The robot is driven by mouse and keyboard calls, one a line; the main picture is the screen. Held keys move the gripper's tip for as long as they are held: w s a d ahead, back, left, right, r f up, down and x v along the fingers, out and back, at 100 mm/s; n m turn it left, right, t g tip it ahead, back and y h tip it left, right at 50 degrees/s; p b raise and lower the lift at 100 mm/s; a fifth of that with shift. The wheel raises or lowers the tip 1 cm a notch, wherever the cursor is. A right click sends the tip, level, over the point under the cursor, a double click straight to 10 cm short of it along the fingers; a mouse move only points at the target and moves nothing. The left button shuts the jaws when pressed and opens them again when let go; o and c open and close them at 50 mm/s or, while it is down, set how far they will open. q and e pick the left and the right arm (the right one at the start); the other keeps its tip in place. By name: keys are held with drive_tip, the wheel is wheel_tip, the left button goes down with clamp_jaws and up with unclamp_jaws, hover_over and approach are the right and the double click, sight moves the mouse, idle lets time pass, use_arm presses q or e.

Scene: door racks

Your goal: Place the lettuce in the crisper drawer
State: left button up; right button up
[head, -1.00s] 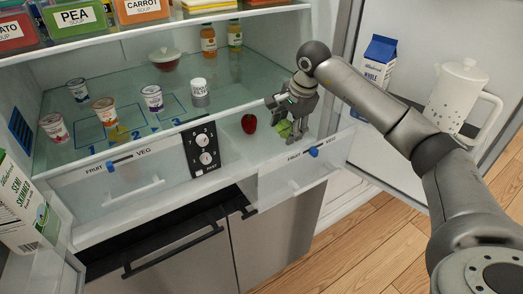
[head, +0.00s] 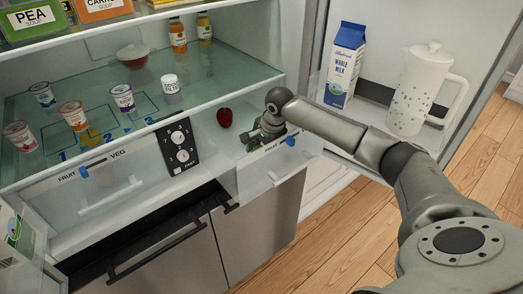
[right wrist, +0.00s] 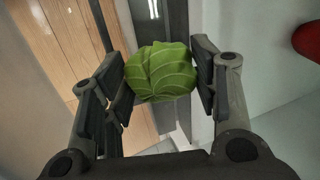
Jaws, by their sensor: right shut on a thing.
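My right gripper (head: 256,138) is at the open right-hand crisper drawer (head: 272,170), low by the drawer's inner side and front panel. In the right wrist view it is shut on the green lettuce (right wrist: 160,72), with a dark finger pad on each side. The lettuce is hidden behind the gripper in the head view. I cannot tell whether the lettuce touches the drawer. The left-hand crisper drawer (head: 110,190), marked fruit and veg, looks shut. My left gripper is not in view.
A red apple (head: 225,117) is just left of the gripper. A glass shelf (head: 150,90) above bears yogurt cups and a white jar (head: 172,87). The open fridge door at right holds a milk carton (head: 345,65) and a white pitcher (head: 423,90).

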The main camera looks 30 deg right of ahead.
drive_tip(key=o, duration=1)
drive_tip(key=shift+r, duration=0.2)
drive_tip(key=shift+s+r, duration=0.1)
drive_tip(key=shift+r, duration=0.25)
drive_tip(key=b+v, duration=0.1)
drive_tip(key=v, duration=0.5)
drive_tip(key=shift+s+r, duration=0.1)
drive_tip(key=shift+r, duration=0.2)
